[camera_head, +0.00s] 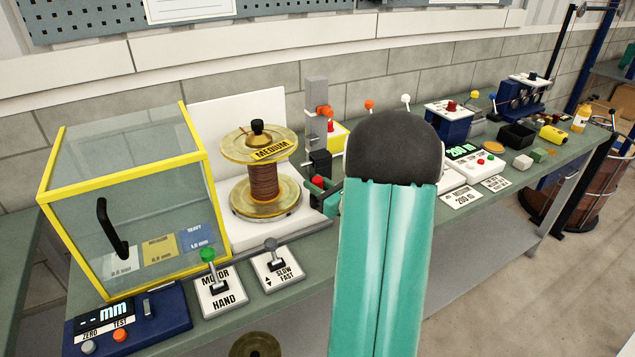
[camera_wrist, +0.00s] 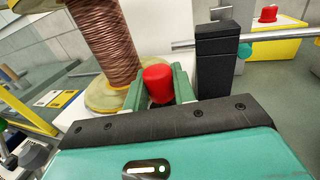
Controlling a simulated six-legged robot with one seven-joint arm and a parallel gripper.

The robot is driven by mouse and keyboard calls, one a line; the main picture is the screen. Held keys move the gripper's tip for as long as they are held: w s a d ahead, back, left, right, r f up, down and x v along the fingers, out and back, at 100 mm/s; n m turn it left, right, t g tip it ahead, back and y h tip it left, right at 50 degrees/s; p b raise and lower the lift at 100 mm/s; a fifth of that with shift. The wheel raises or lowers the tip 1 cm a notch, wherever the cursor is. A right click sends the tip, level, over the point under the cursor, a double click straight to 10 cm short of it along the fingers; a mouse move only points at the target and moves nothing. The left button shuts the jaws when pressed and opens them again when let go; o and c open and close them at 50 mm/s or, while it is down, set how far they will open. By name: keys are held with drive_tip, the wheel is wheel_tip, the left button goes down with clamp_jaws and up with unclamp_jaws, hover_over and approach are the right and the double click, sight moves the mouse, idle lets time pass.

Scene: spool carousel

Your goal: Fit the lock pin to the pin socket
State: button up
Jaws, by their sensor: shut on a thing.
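The lock pin, seen as a red rounded knob (camera_wrist: 158,84), is between the two green fingers of my gripper (camera_wrist: 160,90) in the wrist view. The gripper is shut on it. In the head view my gripper (camera_head: 324,200) is low at the right edge of the white spool stand, with the red knob (camera_head: 317,181) showing at its tip. The pin's lower part is hidden by the fingers. I cannot make out the pin socket for sure. A black block (camera_wrist: 213,60) with a metal rod stands just right of the knob; it also shows in the head view (camera_head: 320,163).
A copper-wound spool (camera_head: 262,182) marked MEDIUM stands upright left of the gripper. A yellow-edged clear box (camera_head: 130,190) and lever panels (camera_head: 218,291) stand farther left. A yellow box with a red button (camera_wrist: 268,28) is behind. My arm hides part of the bench.

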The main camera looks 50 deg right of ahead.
drive_tip(key=shift+f, duration=0.5)
drive_tip(key=shift+f, duration=0.1)
idle(0.3)
drive_tip(key=o, duration=1.1)
drive_tip(key=shift+c, duration=0.2)
drive_tip(key=s, duration=1.3)
drive_tip(key=shift+s+a, duration=0.3)
drive_tip(key=shift+s, duration=0.1)
drive_tip(key=shift+s, duration=0.1)
